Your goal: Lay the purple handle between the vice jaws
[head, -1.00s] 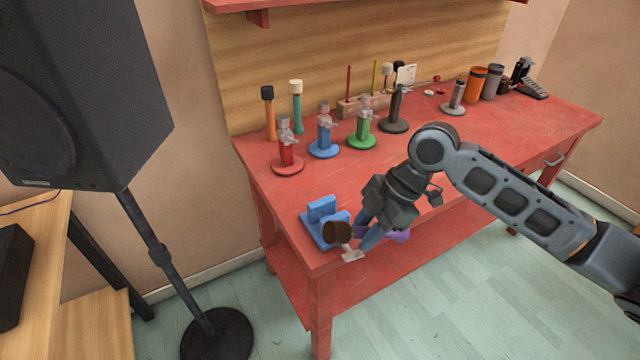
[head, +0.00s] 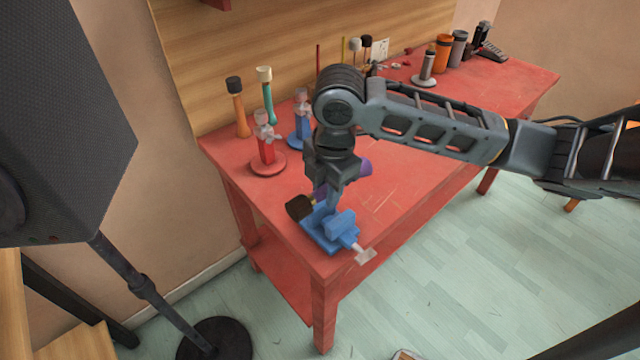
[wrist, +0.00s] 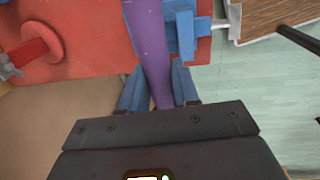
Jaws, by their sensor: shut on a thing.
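My gripper (head: 322,198) is shut on the purple handle (head: 360,166). In the wrist view the purple handle (wrist: 150,45) runs up between my two blue-grey fingers (wrist: 158,92). A dark brown head (head: 299,207) shows at the handle's left end in the head view. The blue vice (head: 340,223) sits at the table's near left corner, just below and in front of my gripper. In the wrist view a vice jaw (wrist: 186,36) stands close along the handle's right side. The other jaw is hidden, and I cannot tell whether the handle is between them.
The red table (head: 420,165) is fairly clear to the right of the vice. A red stand (head: 267,155) and a blue stand (head: 301,130) are behind it, near two upright mallets (head: 266,95). A large speaker (head: 60,130) stands left.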

